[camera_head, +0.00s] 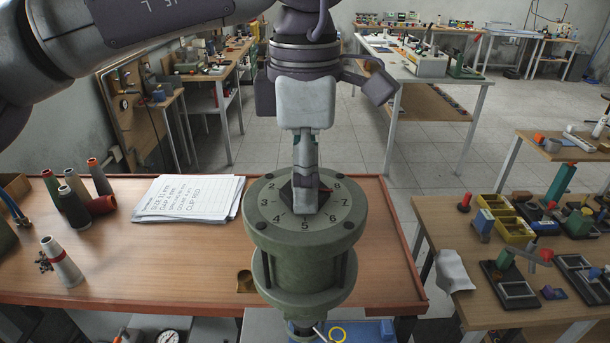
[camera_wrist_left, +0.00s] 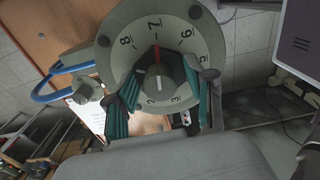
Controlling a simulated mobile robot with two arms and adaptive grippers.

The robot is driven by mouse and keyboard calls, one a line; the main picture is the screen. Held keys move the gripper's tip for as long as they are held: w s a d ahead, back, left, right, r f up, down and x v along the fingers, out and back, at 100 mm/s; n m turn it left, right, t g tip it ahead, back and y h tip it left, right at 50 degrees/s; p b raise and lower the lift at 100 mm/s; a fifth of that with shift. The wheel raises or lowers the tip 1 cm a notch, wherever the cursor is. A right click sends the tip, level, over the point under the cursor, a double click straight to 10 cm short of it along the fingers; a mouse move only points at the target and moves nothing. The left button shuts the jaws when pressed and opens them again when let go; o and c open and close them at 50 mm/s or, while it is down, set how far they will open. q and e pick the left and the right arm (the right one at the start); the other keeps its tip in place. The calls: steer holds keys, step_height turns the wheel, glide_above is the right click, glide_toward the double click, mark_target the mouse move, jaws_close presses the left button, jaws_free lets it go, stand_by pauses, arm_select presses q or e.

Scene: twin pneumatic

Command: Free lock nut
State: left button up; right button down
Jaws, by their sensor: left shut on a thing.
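A green cylindrical housing (camera_head: 305,270) stands upright at the table's front edge with a numbered dial (camera_head: 262,207) on top. The dial (camera_wrist_left: 203,35) also shows in the left wrist view. A dark knob (camera_wrist_left: 158,78) sits at its centre, its red line pointing toward the 7. My left gripper (camera_head: 306,203) comes down from above and is shut on the knob, its teal fingers (camera_wrist_left: 165,92) on either side of it. In the head view the gripper hides most of the knob. I cannot tell which part is the lock nut. My right gripper is not in view.
Papers (camera_head: 190,197) lie left of the housing on the wooden table (camera_head: 140,262). Several spools (camera_head: 73,205) stand farther left. Another bench (camera_head: 440,222) with parts stands at the right.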

arm_select(q)
steer(key=o, duration=1.2)
steer(key=shift+c, duration=0.2)
step_height(320, 180, up, 12)
